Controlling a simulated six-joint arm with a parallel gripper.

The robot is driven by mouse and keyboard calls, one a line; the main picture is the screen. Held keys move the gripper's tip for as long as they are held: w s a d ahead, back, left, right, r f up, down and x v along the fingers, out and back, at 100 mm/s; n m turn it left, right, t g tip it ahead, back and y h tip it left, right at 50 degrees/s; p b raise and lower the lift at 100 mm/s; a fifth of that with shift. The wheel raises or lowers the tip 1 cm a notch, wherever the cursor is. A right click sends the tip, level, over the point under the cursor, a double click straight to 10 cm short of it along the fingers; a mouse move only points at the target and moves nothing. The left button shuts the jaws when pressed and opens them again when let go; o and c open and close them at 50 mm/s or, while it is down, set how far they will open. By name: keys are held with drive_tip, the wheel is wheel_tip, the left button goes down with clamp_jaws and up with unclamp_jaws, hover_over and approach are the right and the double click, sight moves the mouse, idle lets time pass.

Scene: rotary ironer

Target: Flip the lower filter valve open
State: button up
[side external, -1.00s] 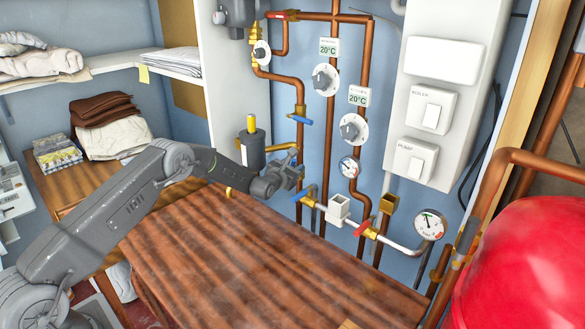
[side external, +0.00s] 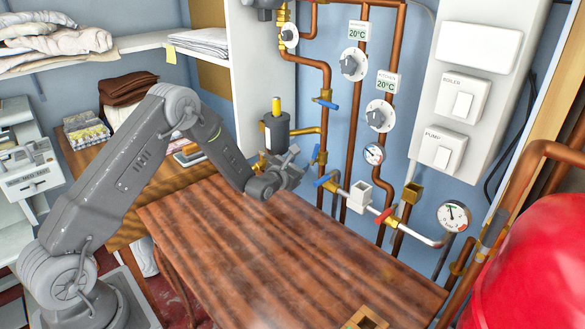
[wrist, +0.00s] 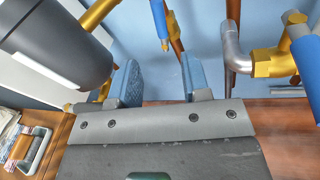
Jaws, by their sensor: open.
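The filter is a dark grey cylinder (side external: 277,132) with a yellow top, on brass and copper pipe beside the wall; its body fills the upper left of the wrist view (wrist: 58,42). A small blue valve handle (side external: 316,154) shows just right of the filter's lower part. A blue handle hangs down at the top of the wrist view (wrist: 159,18); it is probably the same one. My gripper (side external: 293,160) is below and right of the filter, above the wooden table. In the wrist view its fingers (wrist: 160,82) are apart with nothing between them.
Other blue handles sit on the pipe above (side external: 326,103) and on the pipe to the right (side external: 325,181). A red handle (side external: 384,215) and a pressure gauge (side external: 453,216) are further right. The wooden table (side external: 250,250) is mostly clear; a red tank (side external: 530,265) stands at the right.

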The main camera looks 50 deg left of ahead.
drive_tip(key=shift+v, duration=1.15)
drive_tip(key=shift+c, duration=0.3)
drive_tip(key=shift+d+r, duration=0.1)
drive_tip(key=shift+r, duration=0.05)
drive_tip(key=shift+c, duration=0.7)
drive_tip(key=d+r+n+g+y, duration=0.1)
drive_tip(key=w+d+r+n+g+y, duration=0.1)
drive_tip(key=n, duration=0.1)
drive_tip(key=shift+r+y, duration=0.3)
drive_tip(key=c, duration=0.4)
drive_tip(key=d+n+g, duration=0.1)
drive_tip(key=d+r+n, duration=0.1)
drive_tip(key=s+d+n+g, duration=0.1)
drive_tip(key=shift+r+g+y, duration=0.3)
drive_tip(key=shift+y, duration=0.1)
clamp_jaws()
drive_tip(key=g, duration=0.1)
approach(316, 150)
drive_tip(key=shift+n, duration=0.4)
drive_tip(key=x, duration=0.2)
drive_tip(key=f+x, duration=0.1)
drive_tip(key=x, duration=0.2)
drive_tip(key=shift+f, duration=0.1)
drive_tip(key=shift+w+a, duration=0.5)
drive_tip(key=shift+w, duration=0.3)
